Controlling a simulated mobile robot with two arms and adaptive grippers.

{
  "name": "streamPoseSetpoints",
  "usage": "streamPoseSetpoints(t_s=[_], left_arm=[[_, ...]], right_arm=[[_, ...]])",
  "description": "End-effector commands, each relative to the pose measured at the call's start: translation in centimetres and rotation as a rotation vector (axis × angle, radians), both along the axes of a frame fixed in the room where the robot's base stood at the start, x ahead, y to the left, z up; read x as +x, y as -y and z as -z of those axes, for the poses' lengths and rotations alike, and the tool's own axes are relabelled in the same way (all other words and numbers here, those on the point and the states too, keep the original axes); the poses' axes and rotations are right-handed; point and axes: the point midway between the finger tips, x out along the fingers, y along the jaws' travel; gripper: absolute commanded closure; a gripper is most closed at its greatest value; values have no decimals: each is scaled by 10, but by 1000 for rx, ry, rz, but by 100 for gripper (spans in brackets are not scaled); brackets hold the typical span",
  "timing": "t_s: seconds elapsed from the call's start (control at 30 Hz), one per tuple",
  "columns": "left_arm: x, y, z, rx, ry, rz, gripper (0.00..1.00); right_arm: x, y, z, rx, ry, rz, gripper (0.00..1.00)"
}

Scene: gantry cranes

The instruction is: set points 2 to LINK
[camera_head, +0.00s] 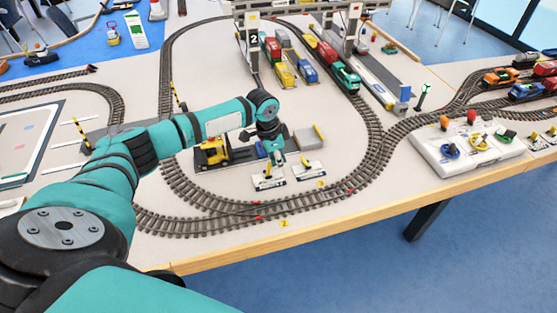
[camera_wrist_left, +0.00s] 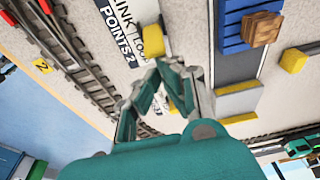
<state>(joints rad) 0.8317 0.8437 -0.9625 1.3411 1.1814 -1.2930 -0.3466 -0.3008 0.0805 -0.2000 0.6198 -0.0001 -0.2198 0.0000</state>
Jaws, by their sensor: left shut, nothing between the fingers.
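The points 2 panel is a small white plate with a black label (camera_wrist_left: 122,32) at the top of the left wrist view. It reads "LINK", "LO…" and "POINTS 2". A yellow lever knob (camera_wrist_left: 153,41) sits at the "LO…" end and covers part of that word. In the head view two lever panels stand side by side inside the track curve, a left one (camera_head: 268,181) and a right one (camera_head: 309,171). My left gripper (camera_head: 278,159) is low over this area, shut and empty. In the wrist view its fingertips (camera_wrist_left: 172,68) are close beside the knob; contact is unclear.
A yellow forklift (camera_head: 212,153) stands left of the gripper. Curved track (camera_head: 205,203) surrounds the panels. Trains (camera_head: 335,66) stand beyond under the gantry. A control box (camera_head: 466,150) is right.

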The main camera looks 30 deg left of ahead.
Motion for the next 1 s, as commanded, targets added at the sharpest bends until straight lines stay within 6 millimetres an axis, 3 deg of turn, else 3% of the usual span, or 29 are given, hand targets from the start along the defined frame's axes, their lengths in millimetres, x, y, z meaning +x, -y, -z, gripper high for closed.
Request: streamPoseSetpoints(t_s=[0.1, 0.33, 1.0], left_arm=[[-8, -7, -4, -69, 77, -1, 100], [-16, -14, -4, -208, 242, -2, 100], [-13, -11, -24, -207, 242, 2, 100]], right_arm=[[0, 0, -13, 0, 0, 0, 60], [1, -1, -7, 0, 1, 1, 60], [2, -2, -27, 2, 2, 1, 60]])
